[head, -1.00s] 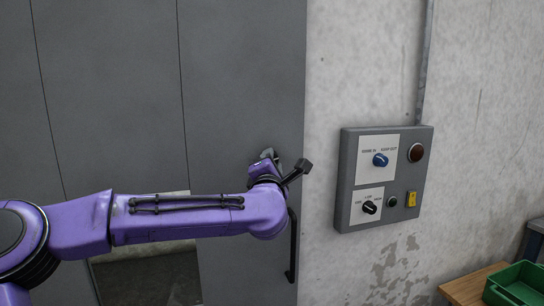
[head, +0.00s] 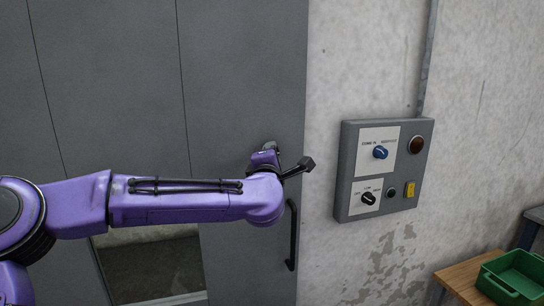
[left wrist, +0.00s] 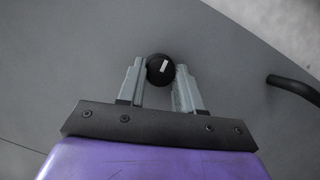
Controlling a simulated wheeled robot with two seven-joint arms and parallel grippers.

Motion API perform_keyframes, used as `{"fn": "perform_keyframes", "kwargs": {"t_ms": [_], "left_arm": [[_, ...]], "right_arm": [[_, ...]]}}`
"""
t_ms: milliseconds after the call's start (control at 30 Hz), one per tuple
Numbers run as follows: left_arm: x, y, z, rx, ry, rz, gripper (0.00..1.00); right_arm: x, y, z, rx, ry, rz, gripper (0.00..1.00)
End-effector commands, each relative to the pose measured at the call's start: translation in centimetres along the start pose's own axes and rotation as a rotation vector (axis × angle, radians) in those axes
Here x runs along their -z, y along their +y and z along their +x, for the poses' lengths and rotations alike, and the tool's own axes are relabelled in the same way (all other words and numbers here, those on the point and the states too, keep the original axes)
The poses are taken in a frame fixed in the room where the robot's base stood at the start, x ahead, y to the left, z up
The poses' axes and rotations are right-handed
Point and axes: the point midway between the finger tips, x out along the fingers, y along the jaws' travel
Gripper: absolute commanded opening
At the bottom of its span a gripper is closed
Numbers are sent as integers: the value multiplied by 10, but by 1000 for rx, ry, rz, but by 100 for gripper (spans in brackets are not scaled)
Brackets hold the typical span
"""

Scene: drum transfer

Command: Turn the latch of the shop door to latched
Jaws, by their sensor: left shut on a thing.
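The shop door (head: 110,100) is a tall grey panel door, and it looks closed. Its latch is a round black knob (left wrist: 155,76) with a short white mark, seen in the left wrist view between my left gripper's fingers (left wrist: 160,80). The mark leans slightly off the picture's vertical. My left gripper (head: 269,148) is shut on this knob at the door's right side. In the head view my own wrist and fingers hide most of the latch. My right gripper is not in view.
A black door handle (head: 292,235) hangs just below my left wrist; it also shows in the left wrist view (left wrist: 295,88). A grey control box (head: 345,170) with knobs is on the wall at right. A green bin (head: 515,270) sits on a wooden surface (head: 458,278).

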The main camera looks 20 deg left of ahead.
Motion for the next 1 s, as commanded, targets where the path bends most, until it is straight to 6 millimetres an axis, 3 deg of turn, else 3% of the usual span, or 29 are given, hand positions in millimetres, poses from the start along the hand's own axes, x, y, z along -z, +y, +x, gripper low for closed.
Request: {"fn": "perform_keyframes", "kwargs": {"t_ms": [33,100,467,800,1000], "left_arm": [[-1,0,0,0,-2,2,41],[0,0,0,0,-2,2,60],[0,-2,-8,-1,-2,0,60],[0,-4,-84,-3,-4,1,60],[-1,-1,-105,-1,-2,1,60]], "right_arm": [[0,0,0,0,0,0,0],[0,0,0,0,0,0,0],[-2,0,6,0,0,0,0],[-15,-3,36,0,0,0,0],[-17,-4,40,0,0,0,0]]}}
